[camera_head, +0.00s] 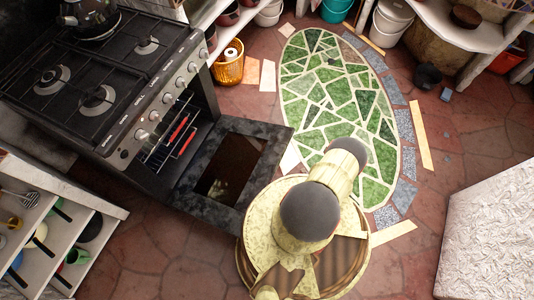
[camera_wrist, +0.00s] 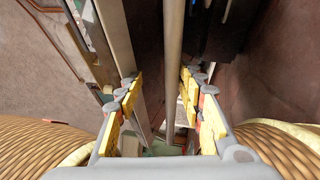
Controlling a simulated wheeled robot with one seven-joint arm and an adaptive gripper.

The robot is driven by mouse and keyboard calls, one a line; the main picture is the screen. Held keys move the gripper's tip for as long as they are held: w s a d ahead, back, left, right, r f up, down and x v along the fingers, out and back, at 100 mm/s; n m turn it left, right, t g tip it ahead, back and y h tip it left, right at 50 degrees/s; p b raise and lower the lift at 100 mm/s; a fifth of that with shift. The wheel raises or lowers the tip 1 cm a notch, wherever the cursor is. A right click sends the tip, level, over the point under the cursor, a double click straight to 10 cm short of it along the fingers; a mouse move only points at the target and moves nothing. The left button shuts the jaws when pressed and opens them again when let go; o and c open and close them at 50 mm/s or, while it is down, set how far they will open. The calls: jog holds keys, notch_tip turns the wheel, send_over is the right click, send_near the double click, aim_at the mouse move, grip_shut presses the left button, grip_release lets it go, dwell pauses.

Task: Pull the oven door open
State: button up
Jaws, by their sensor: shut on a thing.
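The oven door (camera_head: 258,142) is swung down and out from the black oven (camera_head: 110,75) in the head view, with its dark glass panel facing up. The oven cavity behind it is exposed and shows racks with red edges (camera_head: 178,132). In the wrist view a long pale bar, the door handle (camera_wrist: 174,45), runs between the yellow-padded fingers of my gripper (camera_wrist: 161,88). My gripper is shut on this handle. In the head view my own arm covers the door's outer edge and hides the gripper and handle.
A stove top with burners and knobs (camera_head: 166,98) is above the cavity. A white block (camera_head: 490,235) is at right. Green mosaic floor (camera_head: 340,90) lies clear beyond my arm, and an orange basket (camera_head: 229,68) stands near the oven.

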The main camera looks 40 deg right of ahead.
jog(key=v, duration=0.9)
jog(key=shift+w, duration=0.1)
jog(key=shift+d, duration=0.1)
